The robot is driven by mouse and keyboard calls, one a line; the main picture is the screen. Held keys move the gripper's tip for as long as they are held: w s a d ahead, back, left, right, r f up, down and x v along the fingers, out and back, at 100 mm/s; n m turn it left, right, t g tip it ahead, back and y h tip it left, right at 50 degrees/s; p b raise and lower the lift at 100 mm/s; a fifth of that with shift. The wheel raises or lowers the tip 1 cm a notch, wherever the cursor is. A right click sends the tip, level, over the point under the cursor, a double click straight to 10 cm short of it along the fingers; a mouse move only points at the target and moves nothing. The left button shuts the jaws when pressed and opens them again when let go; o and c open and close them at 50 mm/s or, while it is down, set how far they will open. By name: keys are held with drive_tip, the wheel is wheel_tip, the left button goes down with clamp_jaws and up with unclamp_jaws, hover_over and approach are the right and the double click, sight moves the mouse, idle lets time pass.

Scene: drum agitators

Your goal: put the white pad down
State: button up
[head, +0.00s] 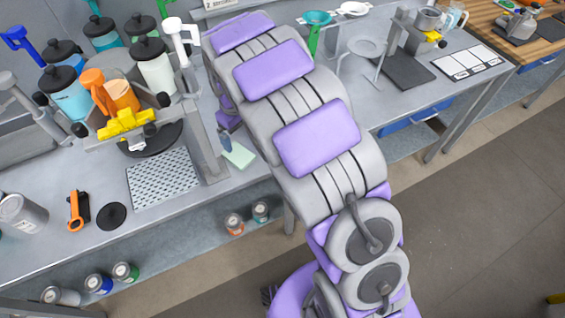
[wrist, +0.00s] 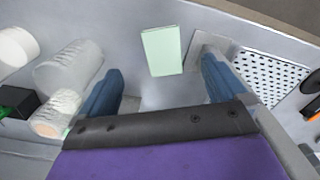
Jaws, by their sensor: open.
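A thin pale pad, white with a mint-green tint (wrist: 162,50), lies on the grey bench top. In the head view the pad (head: 240,156) is near the bench's front edge, just right of the post of a metal stand, partly beside my arm. My gripper (wrist: 162,68) is open, its two blue fingers spread wide to the left and right of the pad in the wrist view. The pad appears just beyond the fingertips with gaps on both sides, and nothing is held. In the head view my arm hides most of the gripper; one blue finger (head: 224,132) shows.
The metal stand holding cups (head: 208,150) and a perforated plate (head: 163,180) are left of the pad. Bottles with black lids (head: 155,68) crowd the back left. White rolls (wrist: 68,65) lie left of the fingers. Right of my arm is a dark mat (head: 405,72).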

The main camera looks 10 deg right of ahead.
drive_tip(key=s+d+r+m, duration=0.2)
drive_tip(key=s+d+r, duration=0.35)
drive_tip(key=s, duration=0.25)
drive_tip(key=s+d+r+m, duration=0.2)
drive_tip(key=s+d+r, duration=0.3)
drive_tip(key=s+d, duration=0.15)
drive_tip(key=s+d+r+m+g, duration=0.1)
drive_tip(key=s+d+m, duration=0.2)
drive_tip(key=s, duration=1.9)
drive_tip(key=shift+d+r+m+g, duration=0.15)
drive_tip(key=shift+d+m+g, duration=0.05)
drive_tip(key=shift+m+g, duration=0.2)
drive_tip(key=shift+a, duration=0.2)
idle(1.8)
